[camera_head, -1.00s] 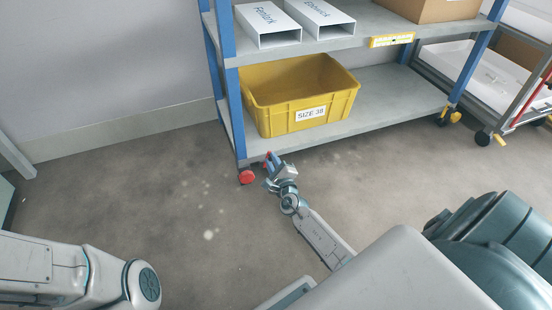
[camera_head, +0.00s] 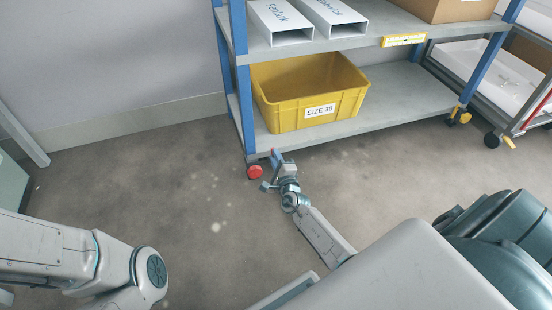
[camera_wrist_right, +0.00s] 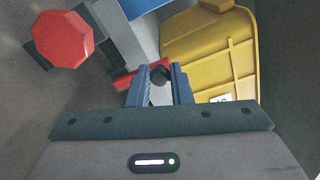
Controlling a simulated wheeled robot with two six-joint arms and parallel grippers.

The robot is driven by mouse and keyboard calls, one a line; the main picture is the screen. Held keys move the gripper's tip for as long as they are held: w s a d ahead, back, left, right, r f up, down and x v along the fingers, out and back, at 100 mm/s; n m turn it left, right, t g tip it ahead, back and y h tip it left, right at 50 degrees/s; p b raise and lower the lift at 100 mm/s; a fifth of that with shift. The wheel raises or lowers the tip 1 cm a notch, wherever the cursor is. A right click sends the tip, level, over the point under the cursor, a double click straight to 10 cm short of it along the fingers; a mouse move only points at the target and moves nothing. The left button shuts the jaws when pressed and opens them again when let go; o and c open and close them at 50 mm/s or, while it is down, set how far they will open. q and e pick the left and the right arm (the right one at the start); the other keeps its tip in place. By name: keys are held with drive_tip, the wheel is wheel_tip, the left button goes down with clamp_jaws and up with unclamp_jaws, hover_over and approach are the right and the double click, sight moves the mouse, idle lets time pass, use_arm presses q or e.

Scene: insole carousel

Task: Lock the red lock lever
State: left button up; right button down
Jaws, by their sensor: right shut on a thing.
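The red lock lever (camera_wrist_right: 125,81) shows in the right wrist view as a short red bar at the fingertips, beside the grey shelf leg. My right gripper (camera_wrist_right: 160,82) is shut on it, and its blue fingers hide part of it. In the head view my right gripper (camera_head: 274,160) is low at the front left corner of the shelf, just right of the red caster wheel (camera_head: 255,172). The same wheel appears as a red octagon (camera_wrist_right: 61,40) in the right wrist view. The lever is hardly visible in the head view. My left gripper is not in view.
The shelf rack (camera_head: 395,116) has blue posts. A yellow bin (camera_head: 285,117) labelled SIZE 38 stands on its lower shelf, and white boxes (camera_head: 292,36) and a cardboard box (camera_head: 455,10) are above. A second cart (camera_head: 520,118) stands at right.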

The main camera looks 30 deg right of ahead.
drive_tip(key=shift+f, duration=0.1)
drive_tip(key=c, duration=1.3)
unclamp_jaws()
drive_tip(key=p+v, duration=0.2)
drive_tip(key=v, duration=0.9)
drive_tip(key=shift+p, duration=0.35)
